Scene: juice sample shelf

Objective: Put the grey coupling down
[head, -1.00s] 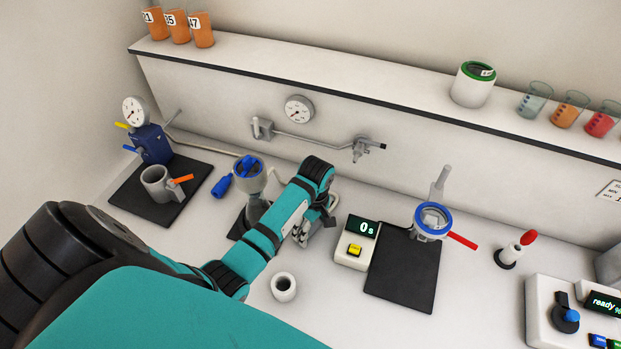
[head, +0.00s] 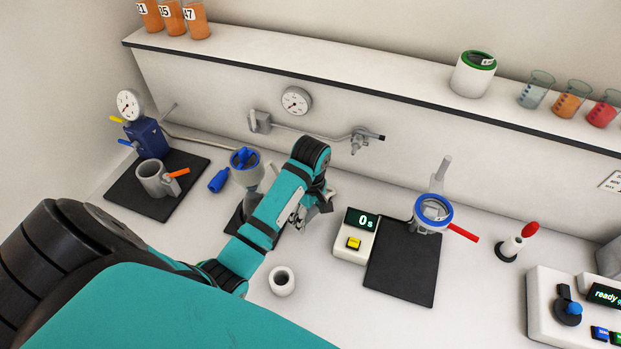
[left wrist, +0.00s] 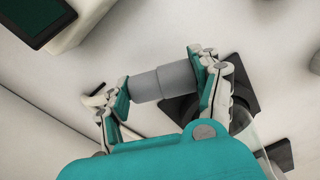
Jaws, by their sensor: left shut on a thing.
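The grey coupling (left wrist: 163,81) is a short stepped grey cylinder, seen in the left wrist view between the two fingers of my left gripper (left wrist: 160,84). The gripper is shut on it, one finger at each end. In the head view my left gripper (head: 303,215) is above the bench, left of the timer box, and my arm hides most of it. I cannot make out the coupling there. A dark stand base lies beneath it in the wrist view; I cannot tell whether the coupling touches anything. My right gripper is not in view.
A white timer box (head: 355,236) and a black mat (head: 402,264) lie to the right. A small white cup (head: 282,281) stands in front. Bench around the cup is clear.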

